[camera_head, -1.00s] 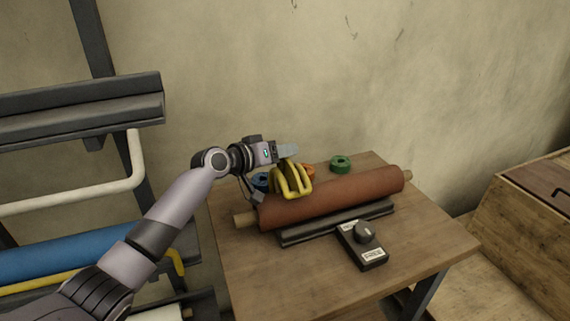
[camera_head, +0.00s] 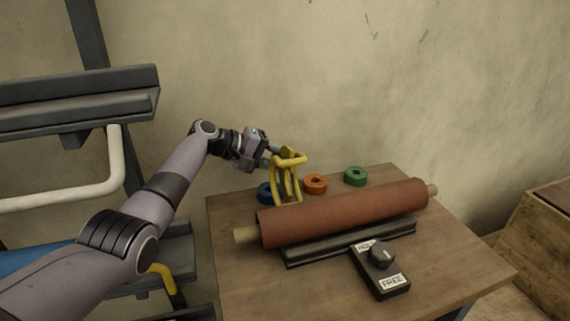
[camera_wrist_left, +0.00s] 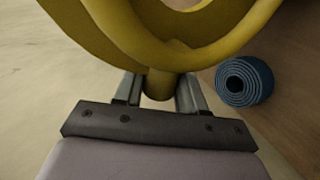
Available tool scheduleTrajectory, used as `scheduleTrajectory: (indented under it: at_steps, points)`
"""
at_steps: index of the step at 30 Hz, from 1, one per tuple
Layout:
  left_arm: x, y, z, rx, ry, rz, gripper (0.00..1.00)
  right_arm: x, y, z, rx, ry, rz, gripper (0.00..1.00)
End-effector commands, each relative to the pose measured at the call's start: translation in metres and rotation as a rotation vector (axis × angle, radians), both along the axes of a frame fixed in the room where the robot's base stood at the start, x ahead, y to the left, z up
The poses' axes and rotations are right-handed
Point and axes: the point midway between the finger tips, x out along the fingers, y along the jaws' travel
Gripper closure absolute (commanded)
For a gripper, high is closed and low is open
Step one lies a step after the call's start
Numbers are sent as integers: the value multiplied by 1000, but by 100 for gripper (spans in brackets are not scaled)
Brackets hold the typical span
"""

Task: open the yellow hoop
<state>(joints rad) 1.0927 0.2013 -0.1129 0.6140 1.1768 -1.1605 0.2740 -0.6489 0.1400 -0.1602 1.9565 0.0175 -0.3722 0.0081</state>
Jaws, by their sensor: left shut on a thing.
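The yellow hoop (camera_head: 284,186) stands at the left part of the brown sheet roll (camera_head: 345,212), its lower end meeting the roll's far side. Its bands rise above the roll, with a bar across the top. I cannot tell whether its lower end still wraps the roll. My left gripper (camera_head: 272,156) is at the hoop's upper left. In the left wrist view, my fingers (camera_wrist_left: 158,92) are shut on a short stub of the yellow hoop (camera_wrist_left: 200,52). My right gripper is not in view.
A black box with a knob (camera_head: 382,257), marked FREE, sits in front. A rack (camera_head: 75,100) stands left. The table's front left is clear.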

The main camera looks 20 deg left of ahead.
Motion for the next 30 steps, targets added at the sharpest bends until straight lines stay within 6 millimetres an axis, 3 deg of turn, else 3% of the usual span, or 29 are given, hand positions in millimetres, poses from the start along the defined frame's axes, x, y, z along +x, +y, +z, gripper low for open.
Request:
scheduleTrajectory:
  at_steps: [1,13,30]
  points:
    - [1,2,-7,-13,17,3,100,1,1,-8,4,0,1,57]
    - [3,8,-16,-71,108,2,100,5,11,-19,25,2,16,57]
    - [2,8,-17,-78,123,1,100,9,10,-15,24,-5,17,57]
